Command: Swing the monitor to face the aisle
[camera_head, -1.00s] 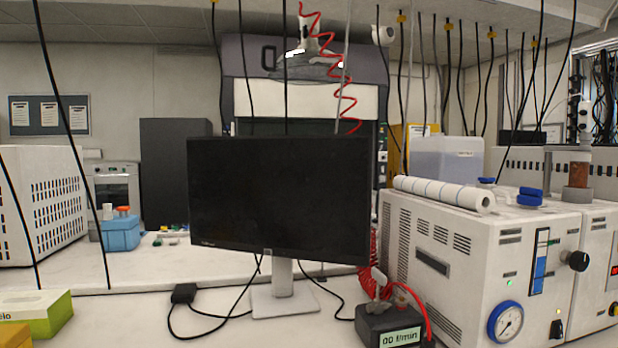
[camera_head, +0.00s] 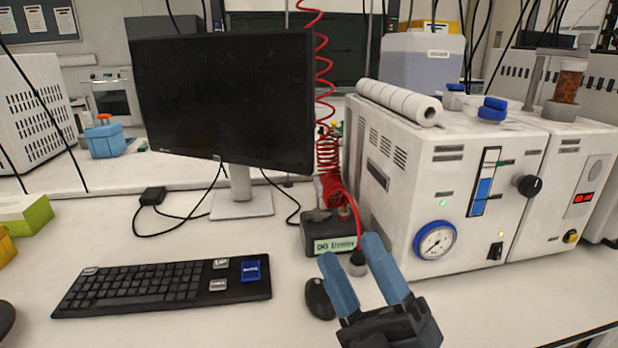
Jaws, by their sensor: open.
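The monitor (camera_head: 225,100) is a black flat screen on a silver-white stand (camera_head: 240,195). It stands on the white bench, left of centre, with its dark screen towards me and angled slightly. My gripper (camera_head: 350,245) is at the lower right of the picture, with two blue fingers apart and nothing between them that I can see it holding. It is below and right of the monitor, apart from it, in front of the small flow-meter box (camera_head: 328,232).
A keyboard (camera_head: 165,288) and mouse (camera_head: 319,299) lie in front of the monitor. A white reactor unit (camera_head: 400,190) with a gauge stands on the right. A coiled red hose (camera_head: 327,150) hangs beside the screen's right edge.

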